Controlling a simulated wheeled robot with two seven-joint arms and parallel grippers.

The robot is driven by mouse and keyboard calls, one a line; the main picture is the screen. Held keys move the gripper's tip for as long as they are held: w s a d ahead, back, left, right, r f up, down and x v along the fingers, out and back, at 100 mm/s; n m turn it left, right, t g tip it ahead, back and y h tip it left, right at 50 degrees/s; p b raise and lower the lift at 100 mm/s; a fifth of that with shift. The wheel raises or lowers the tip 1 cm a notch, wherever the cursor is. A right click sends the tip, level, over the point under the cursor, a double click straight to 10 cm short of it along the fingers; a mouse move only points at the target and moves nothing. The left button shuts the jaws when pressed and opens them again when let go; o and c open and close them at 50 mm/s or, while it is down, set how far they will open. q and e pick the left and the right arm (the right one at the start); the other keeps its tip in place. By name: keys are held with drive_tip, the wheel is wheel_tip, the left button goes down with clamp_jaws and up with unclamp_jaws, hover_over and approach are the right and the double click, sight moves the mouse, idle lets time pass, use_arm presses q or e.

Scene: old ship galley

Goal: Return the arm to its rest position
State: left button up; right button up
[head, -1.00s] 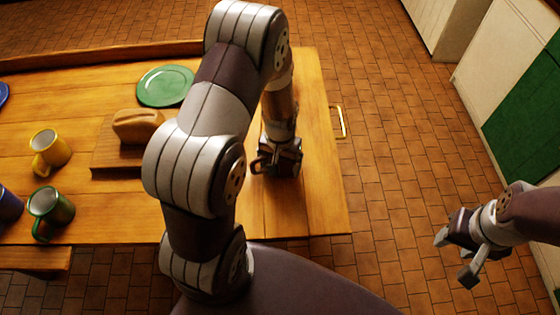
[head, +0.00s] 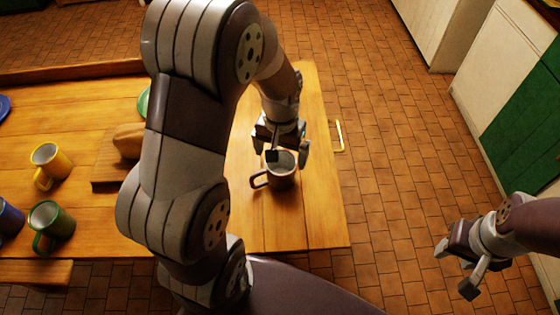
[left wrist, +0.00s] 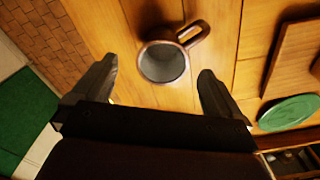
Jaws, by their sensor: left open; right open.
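My left gripper (head: 281,145) is open and empty, just above and behind a brown mug (head: 281,177) near the table's right end. The mug stands upright with its handle to the left. In the left wrist view the mug (left wrist: 164,62) shows empty, between and beyond the open fingers of my left gripper (left wrist: 158,85). My right gripper (head: 461,268) is open and empty, over the floor to the right of the table. My left arm crosses the middle of the head view and hides part of the table.
On the wooden table (head: 285,228) are a yellow mug (head: 50,160), a green mug (head: 52,222), a blue mug (head: 8,218) and a board (head: 106,170) with bread (head: 128,141). A green plate (head: 143,103) is mostly hidden by my arm. Tiled floor lies clear to the right.

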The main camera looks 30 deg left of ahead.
use_arm(q)
drive_tip(key=s+d+r+m+t+p, duration=0.1)
drive_tip(key=s+d+r+p, duration=0.2)
drive_tip(key=s+r, duration=0.3)
drive_tip(key=shift+s+d+m, duration=0.3)
drive_tip(key=shift+s+d, duration=0.25)
drive_tip(key=shift+s, duration=0.05)
drive_tip(key=shift+w, duration=0.1)
